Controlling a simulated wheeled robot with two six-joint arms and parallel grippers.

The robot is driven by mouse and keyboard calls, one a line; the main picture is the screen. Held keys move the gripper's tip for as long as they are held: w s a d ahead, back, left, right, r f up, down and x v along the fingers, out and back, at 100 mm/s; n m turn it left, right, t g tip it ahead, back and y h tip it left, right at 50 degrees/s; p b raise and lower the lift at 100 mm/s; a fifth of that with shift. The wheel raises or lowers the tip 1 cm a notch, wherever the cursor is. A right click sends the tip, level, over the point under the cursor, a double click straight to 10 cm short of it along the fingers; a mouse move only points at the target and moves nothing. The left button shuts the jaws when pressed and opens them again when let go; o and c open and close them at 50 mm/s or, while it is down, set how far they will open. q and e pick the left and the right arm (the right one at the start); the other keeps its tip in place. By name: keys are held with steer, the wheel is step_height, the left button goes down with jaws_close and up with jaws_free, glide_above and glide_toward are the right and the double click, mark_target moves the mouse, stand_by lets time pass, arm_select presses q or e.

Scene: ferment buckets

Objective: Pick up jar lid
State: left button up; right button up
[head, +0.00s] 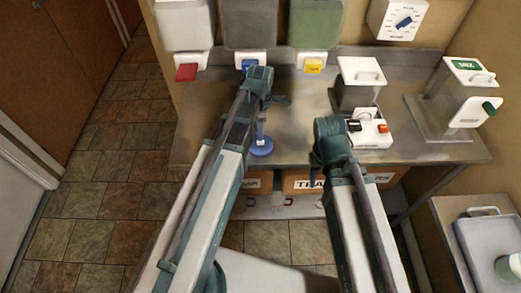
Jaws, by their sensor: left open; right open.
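I cannot make out a jar lid for certain.
A steel counter (210,115) holds a white switch box (369,130), a white-topped handled unit (361,72) and a green-labelled machine (462,85). Dispensers with red (187,72), blue and yellow (313,66) parts line the back. A grey tray (480,232) is at right. Tiled floor is clear at left.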

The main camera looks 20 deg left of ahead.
mark_target(260, 144)
arm_select(q)
steer(key=shift+f, duration=0.25)
step_height(260, 144, down, 5)
steer(key=b, duration=0.5)
steer(key=shift+w+f, duration=0.1)
steer(key=shift+f, duration=0.05)
jaws_close()
